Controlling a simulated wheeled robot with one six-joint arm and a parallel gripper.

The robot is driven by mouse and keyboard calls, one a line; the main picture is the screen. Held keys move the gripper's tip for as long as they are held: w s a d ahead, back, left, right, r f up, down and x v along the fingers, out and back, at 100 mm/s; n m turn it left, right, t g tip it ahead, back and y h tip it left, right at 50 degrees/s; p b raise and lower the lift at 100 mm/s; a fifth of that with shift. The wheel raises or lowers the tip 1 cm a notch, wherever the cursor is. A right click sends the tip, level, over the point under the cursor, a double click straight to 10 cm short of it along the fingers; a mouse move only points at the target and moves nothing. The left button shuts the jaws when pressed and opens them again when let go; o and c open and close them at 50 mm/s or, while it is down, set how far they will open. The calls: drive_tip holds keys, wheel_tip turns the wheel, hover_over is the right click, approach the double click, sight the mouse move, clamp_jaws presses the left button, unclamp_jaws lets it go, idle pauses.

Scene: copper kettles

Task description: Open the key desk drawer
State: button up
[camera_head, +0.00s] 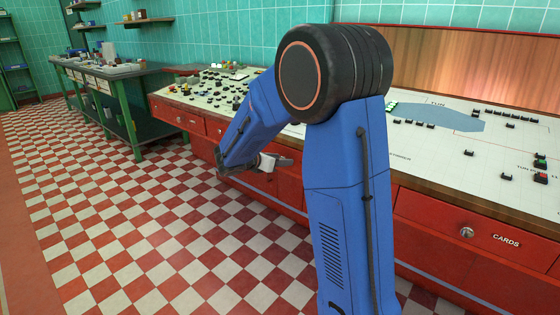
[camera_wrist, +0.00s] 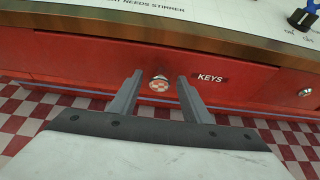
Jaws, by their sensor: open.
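The key drawer (camera_wrist: 100,68) is a red drawer front labelled KEYS (camera_wrist: 210,77) in the wrist view. It looks closed, flush under the desk top. Its round shiny knob (camera_wrist: 159,84) is between my two finger tips in that view. My gripper (camera_wrist: 157,88) is open, with a finger on either side of the knob; I cannot tell whether they touch it. In the head view my gripper (camera_head: 282,162) is in front of the red desk front, and my arm hides part of the desk. The knob and label of the key drawer are not visible there.
The desk top (camera_head: 415,170) carries a white panel with many small dark controls. A drawer labelled CARDS (camera_head: 500,240) is at the right, with a round knob (camera_head: 466,232). A green workbench (camera_head: 130,110) stands at the back left. The checkered floor (camera_head: 150,240) is clear.

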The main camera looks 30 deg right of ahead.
clamp_jaws()
drive_tip(key=s+a, duration=0.4)
drive_tip(key=a, duration=0.7)
drive_tip(key=s+a, duration=0.4)
drive_tip(key=a, duration=0.7)
drive_tip(key=shift+a, duration=0.2)
unclamp_jaws()
drive_tip(key=shift+s, duration=0.1)
drive_tip(key=v, duration=1.7)
drive_tip(key=shift+a, duration=0.25)
